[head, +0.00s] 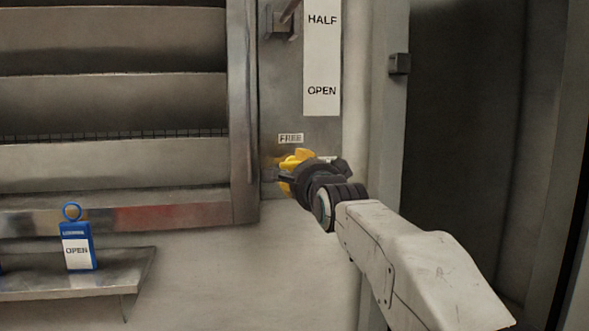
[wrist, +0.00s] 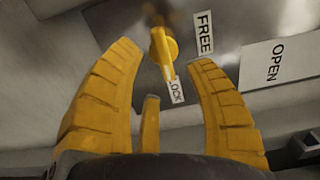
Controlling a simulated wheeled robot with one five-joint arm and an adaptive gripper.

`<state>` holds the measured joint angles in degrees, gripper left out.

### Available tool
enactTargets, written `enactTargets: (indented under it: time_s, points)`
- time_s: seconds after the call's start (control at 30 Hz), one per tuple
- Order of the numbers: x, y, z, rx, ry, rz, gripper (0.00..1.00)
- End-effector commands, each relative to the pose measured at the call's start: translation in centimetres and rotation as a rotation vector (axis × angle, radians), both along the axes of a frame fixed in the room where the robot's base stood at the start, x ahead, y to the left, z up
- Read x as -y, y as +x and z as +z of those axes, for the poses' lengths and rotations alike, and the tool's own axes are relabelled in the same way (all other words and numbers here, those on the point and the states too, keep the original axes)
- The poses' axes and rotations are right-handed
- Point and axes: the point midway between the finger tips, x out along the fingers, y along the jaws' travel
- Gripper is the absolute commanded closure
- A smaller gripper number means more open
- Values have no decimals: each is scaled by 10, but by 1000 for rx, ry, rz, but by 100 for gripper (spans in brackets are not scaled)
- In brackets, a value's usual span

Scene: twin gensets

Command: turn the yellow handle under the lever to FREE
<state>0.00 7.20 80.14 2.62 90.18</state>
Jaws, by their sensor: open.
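The yellow handle (wrist: 164,48) shows in the wrist view on a grey metal plate. Its narrow end points at the LOCK label (wrist: 176,90), and the FREE label (wrist: 204,33) is to its right. My gripper (wrist: 166,62) is open, its yellow fingers on either side of the handle in that view; I cannot tell whether they touch it. In the head view my gripper (head: 291,170) is at the panel just below the FREE label (head: 291,138) and largely hides the handle. Part of the lever (head: 288,12) shows at the top edge.
A white strip (head: 321,60) reads HALF and OPEN above my gripper. Grey louvres (head: 110,100) are at left. A dark opening (head: 465,120) is at right.

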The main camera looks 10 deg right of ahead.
Motion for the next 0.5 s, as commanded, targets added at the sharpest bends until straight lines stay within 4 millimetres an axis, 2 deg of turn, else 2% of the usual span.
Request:
enactTargets:
  time_s: [0.2, 0.5]
  points:
    - [0, 26, -1, -1, -2, 0, 51]
    - [0, 49, -1, -2, -3, 0, 51]
